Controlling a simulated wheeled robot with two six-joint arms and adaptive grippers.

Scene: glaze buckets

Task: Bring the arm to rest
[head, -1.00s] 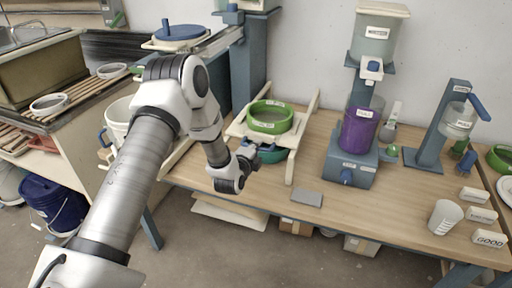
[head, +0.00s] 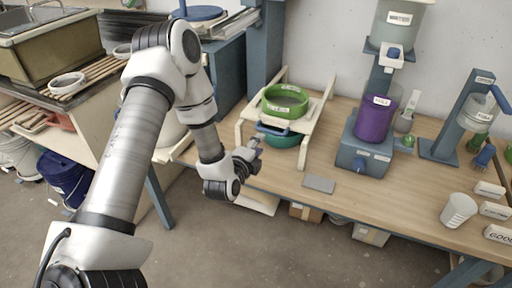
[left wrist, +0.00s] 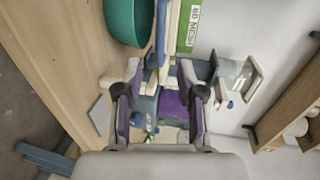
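My left arm (head: 132,150) comes in from the left and is bent at the elbow. Its gripper (head: 254,152) is at the front edge of the bench, just left of the wooden rack (head: 307,142). In the left wrist view the gripper (left wrist: 160,98) shows its two fingers apart, with nothing held between them. A green sieve ring (head: 285,101) sits on the rack, with a teal bowl (head: 284,141) below it. The teal bowl also shows in the left wrist view (left wrist: 128,18). My right gripper is not in view.
A purple container (head: 375,120) stands on a blue stand to the right. A grey flat pad (head: 319,184) lies near the bench edge. A white cup (head: 458,210) and label blocks are at the far right. A blue bucket (head: 62,178) stands on the floor at left.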

